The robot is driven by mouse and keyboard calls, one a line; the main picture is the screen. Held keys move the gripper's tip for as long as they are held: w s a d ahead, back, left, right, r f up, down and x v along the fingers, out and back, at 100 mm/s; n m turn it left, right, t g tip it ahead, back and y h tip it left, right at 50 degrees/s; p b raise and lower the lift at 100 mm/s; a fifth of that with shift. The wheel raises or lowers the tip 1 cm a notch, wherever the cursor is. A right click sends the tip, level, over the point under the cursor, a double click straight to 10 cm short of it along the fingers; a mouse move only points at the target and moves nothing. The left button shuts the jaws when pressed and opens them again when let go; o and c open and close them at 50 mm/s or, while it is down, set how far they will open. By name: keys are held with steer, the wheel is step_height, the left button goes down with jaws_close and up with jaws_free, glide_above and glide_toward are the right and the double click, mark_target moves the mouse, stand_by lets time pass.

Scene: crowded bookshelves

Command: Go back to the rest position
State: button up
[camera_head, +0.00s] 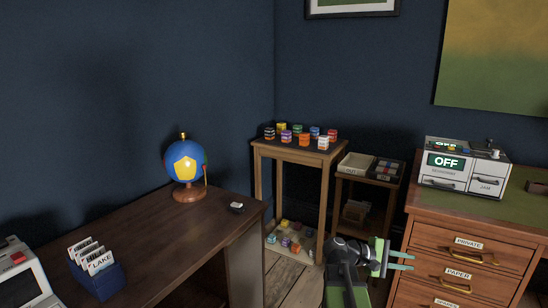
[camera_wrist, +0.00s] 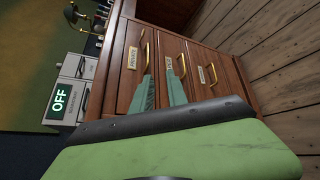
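My gripper (camera_head: 412,261) is in front of the wooden drawer cabinet (camera_head: 428,237) at the lower right in the head view. Its two teal fingers point right and stand apart with nothing between them. In the wrist view my gripper (camera_wrist: 157,78) shows the same gap between its fingers. The drawer fronts with brass handles lie beyond them, and the view is turned on its side. I cannot tell whether the fingertips touch the cabinet.
A dark desk (camera_head: 150,250) with a blue globe (camera_head: 183,161) stands at the left. A small table (camera_head: 300,152) holds several colored jars. A low shelf (camera_head: 372,180) stands beside it. A white device reading OFF (camera_head: 462,172) sits on the cabinet. Wooden floor (camera_wrist: 280,65) shows in the wrist view.

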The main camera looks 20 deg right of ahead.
steer(key=w+a+f+n+t+y, duration=0.15)
steer(key=w+a+f, duration=0.3)
steer(key=a, duration=0.55)
steer(key=w+a+f+t+y, duration=0.3)
steer(key=w+a+f, duration=0.15)
steer(key=a, duration=0.55)
steer(key=a+f+m+y+p, duration=0.15)
steer(key=a+f+y, duration=0.25)
steer(key=a, duration=0.9)
steer(key=a+f+m+y+b, duration=0.1)
steer(key=a+f+m+y, duration=0.3)
steer(key=a, duration=0.9)
step_height(320, 180, up, 39)
steer(key=n+y+p, duration=0.1)
steer(key=p, duration=3.7)
steer(key=shift+s+a+p, duration=0.2)
steer(key=shift+s+p, duration=0.05)
steer(key=shift+p, duration=0.05)
steer(key=shift+f+y, duration=0.15)
steer(key=shift+y, duration=0.1)
